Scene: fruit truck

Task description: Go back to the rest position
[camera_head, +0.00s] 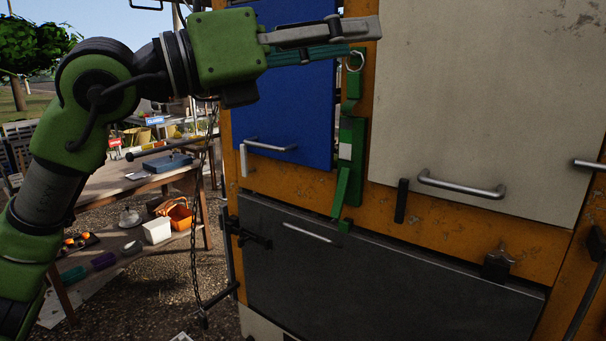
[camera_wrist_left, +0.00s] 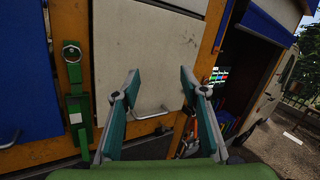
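My left gripper (camera_head: 360,38) is raised at the top of the head view, in front of the truck's side, with its green arm coming in from the left. In the left wrist view its two teal-padded fingers (camera_wrist_left: 159,74) stand wide apart with nothing between them. They point toward the cream door (camera_wrist_left: 145,40) of the truck. My right gripper is not in view.
The orange truck side carries a blue door (camera_head: 290,110), the cream door (camera_head: 480,90), a grey lower panel (camera_head: 380,275) and a green latch strip (camera_head: 350,150). A wooden table (camera_head: 120,182) with goods stands at left. Gravel lies between them.

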